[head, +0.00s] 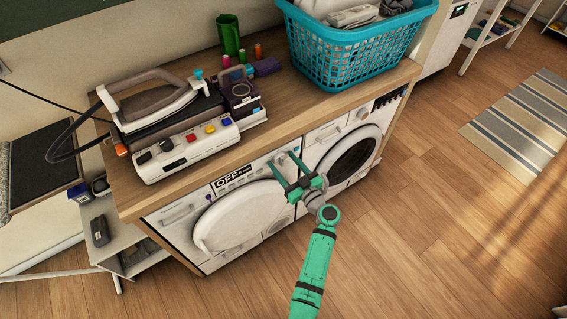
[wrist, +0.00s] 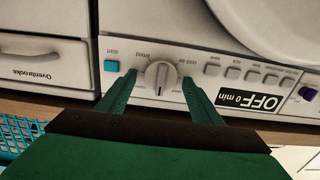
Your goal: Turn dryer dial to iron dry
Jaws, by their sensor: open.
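The dryer (head: 240,220) is the left white machine under the counter, with a round white door. Its panel display (head: 229,181) reads OFF; in the wrist view the display (wrist: 252,101) is upside down and reads OFF 0 min. The grey dial (wrist: 159,75) has a raised ridge standing about upright in the wrist view. Small labels around it are too blurred to read surely. My gripper (wrist: 158,79) is open, one finger on each side of the dial, with visible gaps. In the head view my gripper (head: 289,161) reaches the panel's right end and partly hides the dial.
A teal start button (wrist: 111,66) sits beside the dial, and a row of grey buttons (wrist: 232,72) lies on the other side. A second machine (head: 350,150) stands right of the dryer. A blue basket (head: 350,58) and an iron (head: 158,98) rest on the wooden counter.

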